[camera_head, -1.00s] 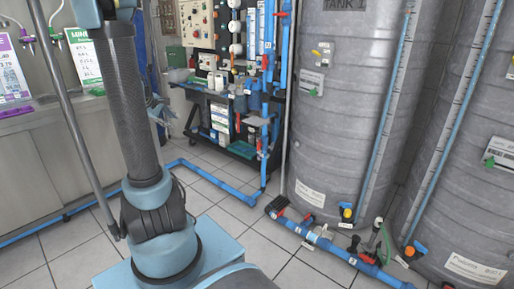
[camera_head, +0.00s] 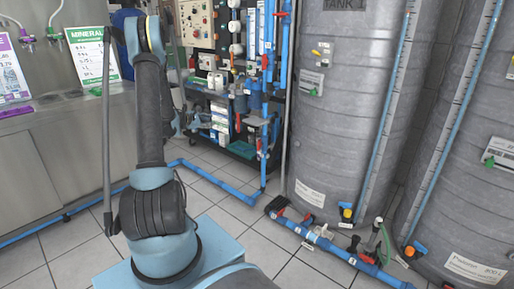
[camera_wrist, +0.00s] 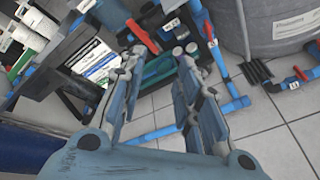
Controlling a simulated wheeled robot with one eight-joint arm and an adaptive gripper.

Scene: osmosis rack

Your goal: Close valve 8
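I cannot make out which valve carries the number 8. Red valve handles show in the wrist view: a long red handle (camera_wrist: 142,37) just beyond the fingertips and a shorter red handle (camera_wrist: 207,24) on a blue pipe to the right.
The rack (camera_head: 215,88) holds pipes, panels and bottles behind my arm. Grey tanks (camera_head: 345,110) stand at right. A blue floor pipe (camera_head: 340,254) with several valves runs before them. A metal counter (camera_head: 60,150) is at left.

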